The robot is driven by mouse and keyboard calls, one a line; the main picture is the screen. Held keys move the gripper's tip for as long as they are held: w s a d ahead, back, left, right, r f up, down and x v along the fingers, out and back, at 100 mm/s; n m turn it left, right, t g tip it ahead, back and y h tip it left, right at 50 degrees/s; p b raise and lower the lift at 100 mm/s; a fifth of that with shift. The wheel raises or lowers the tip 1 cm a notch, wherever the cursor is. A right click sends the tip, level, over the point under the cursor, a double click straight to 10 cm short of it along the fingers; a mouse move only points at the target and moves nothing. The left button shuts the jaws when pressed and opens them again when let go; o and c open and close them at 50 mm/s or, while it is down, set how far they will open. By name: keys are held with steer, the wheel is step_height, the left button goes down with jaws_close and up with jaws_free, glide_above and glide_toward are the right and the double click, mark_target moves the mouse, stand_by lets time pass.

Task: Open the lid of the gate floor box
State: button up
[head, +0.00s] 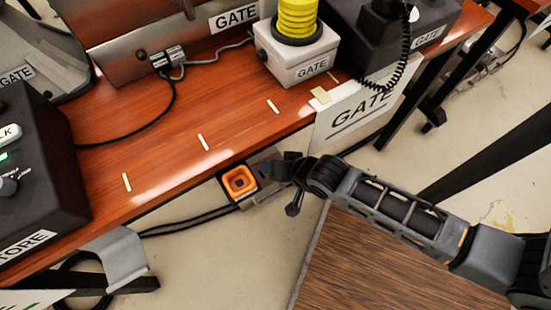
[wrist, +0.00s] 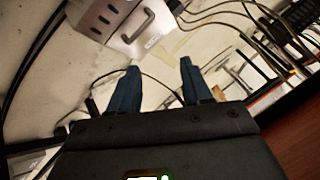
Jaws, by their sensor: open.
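In the head view, a grey metal box (head: 262,203), apparently the gate floor box, lies low beside the table's front edge. A square orange fitting (head: 240,181) shows at its left end. My gripper (head: 283,170) is over its right part and hides some of it. In the wrist view, a pale grey box (wrist: 118,22) with dark slots, a dark bar handle (wrist: 138,24) and a small unreadable label is beyond my fingers, at the upper left. My gripper (wrist: 158,82) is open, with nothing between its two fingers. I cannot tell whether the lid is shut.
The red-brown table (head: 165,150) carries a GATE box with a yellow coil (head: 297,65). A white GATE sign (head: 365,105) hangs from its front edge close to my arm. Black cables (head: 185,222) run along the floor. A wooden surface (head: 370,265) lies below my arm.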

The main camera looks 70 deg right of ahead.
stand_by(0.3)
steer(key=s+a+r+n+t+y, duration=0.1)
steer(key=s+a+r+n+t, duration=0.2)
steer(key=r, duration=0.6)
steer(key=s+a+r+n+t+y, duration=0.1)
steer(key=s+a+r+n+t, duration=0.15)
steer(key=s+r+n, duration=0.55)
steer(key=s+a+r+n+t, duration=0.15)
steer(key=a+r, duration=0.25)
steer(key=r, duration=0.7)
step_height(320, 180, up, 15)
steer(key=p, duration=1.4)
steer(key=shift+s+d+p, duration=0.15)
steer(key=shift+s+p, duration=0.2)
steer(key=shift+p, duration=0.05)
